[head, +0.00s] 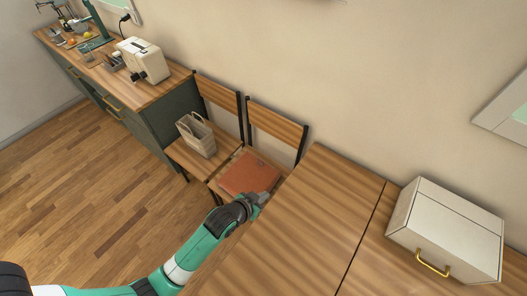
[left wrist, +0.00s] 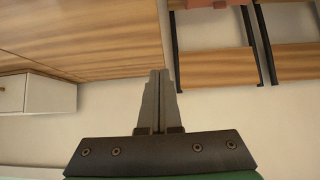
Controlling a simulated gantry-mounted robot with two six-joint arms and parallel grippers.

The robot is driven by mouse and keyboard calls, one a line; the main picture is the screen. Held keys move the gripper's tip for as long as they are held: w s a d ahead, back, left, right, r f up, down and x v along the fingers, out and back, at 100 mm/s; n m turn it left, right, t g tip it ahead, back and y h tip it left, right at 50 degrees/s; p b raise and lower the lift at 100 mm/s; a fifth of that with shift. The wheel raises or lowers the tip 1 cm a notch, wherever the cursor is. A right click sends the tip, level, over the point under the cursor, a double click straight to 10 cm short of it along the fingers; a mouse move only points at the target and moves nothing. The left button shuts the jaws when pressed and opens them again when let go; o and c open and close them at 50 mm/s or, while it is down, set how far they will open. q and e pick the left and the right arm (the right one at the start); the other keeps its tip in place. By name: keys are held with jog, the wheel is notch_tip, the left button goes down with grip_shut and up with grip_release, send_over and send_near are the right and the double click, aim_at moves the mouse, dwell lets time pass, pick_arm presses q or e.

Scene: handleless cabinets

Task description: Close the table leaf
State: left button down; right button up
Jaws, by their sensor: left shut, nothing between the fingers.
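The table leaf (head: 300,215) is the wooden panel left of a dark seam in the tabletop. It looks roughly level with the fixed table part (head: 372,255) on the right. A large wooden surface of the table also fills the upper left of the left wrist view (left wrist: 80,35). My left gripper (head: 263,197) is at the leaf's left edge, beside the chairs. Its fingers are together and empty in the left wrist view (left wrist: 158,100). I cannot tell whether they touch the leaf. My right gripper is not in view.
A white box with a gold handle (head: 446,232) stands on the fixed part. Two chairs stand left of the leaf, one with a basket (head: 197,136), the other with a reddish-brown item (head: 249,174). A long green cabinet (head: 160,122) stands farther left. Open floor (head: 90,190) lies in front.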

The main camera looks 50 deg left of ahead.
pick_arm(q)
jog(key=s+r+p, duration=0.2)
jog(key=s, duration=0.2)
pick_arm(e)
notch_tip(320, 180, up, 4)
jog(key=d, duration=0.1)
pick_arm(q)
jog(key=shift+g, duration=0.3)
jog(key=b+x, duration=0.2)
jog(key=x, duration=0.1)
jog(key=b+x, duration=0.1)
jog(key=x, duration=0.3)
jog(key=b+x, duration=0.2)
jog(key=x, duration=0.1)
jog(key=shift+d+f+b, duration=0.3)
jog(key=shift+d+f, duration=0.05)
jog(key=shift+d, duration=0.05)
notch_tip(320, 180, down, 3)
jog(key=shift+w+f+b, duration=0.15)
jog(key=shift+f+b, duration=0.05)
jog(key=shift+b, duration=0.55)
jog(key=shift+f, duration=0.2)
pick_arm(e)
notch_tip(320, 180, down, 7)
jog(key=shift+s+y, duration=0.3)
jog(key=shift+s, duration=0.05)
